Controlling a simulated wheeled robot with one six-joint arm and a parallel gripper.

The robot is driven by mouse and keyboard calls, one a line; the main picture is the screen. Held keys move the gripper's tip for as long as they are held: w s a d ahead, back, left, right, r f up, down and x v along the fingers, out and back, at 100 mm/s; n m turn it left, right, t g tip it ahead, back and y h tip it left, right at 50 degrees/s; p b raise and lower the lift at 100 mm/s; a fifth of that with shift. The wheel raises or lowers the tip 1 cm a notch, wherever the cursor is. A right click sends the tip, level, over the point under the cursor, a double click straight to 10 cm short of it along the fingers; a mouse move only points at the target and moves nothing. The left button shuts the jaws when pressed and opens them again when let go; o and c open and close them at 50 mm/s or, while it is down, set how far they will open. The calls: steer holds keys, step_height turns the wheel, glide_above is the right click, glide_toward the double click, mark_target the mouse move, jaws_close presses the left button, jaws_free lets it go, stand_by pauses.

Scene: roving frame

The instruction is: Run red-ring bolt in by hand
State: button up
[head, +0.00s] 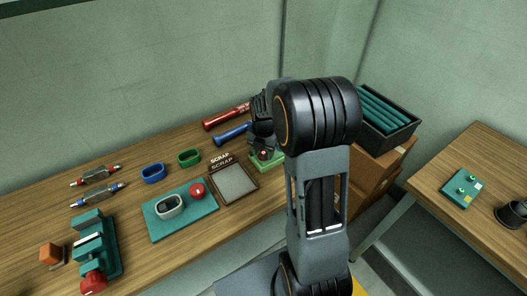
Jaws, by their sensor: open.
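My gripper (262,121) is dark and small at the back of the bench, partly hidden by my own arm. It is open and sits just above a green block (274,161). A small reddish spot (263,153) shows on top of the block, under the gripper. It may be the red-ring bolt, but it is too small to tell, and I cannot tell if the fingers are around it.
A scrap tray (254,190) lies left of the block. Red (224,117) and blue (231,134) cylinders lie behind it. A teal mat (205,226) and a teal vise (108,252) stand farther left. A black crate (392,139) sits on cardboard boxes (385,170) between the tables.

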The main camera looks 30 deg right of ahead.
steer(key=shift+f, duration=0.2)
steer(key=shift+c, duration=0.2)
jaws_close()
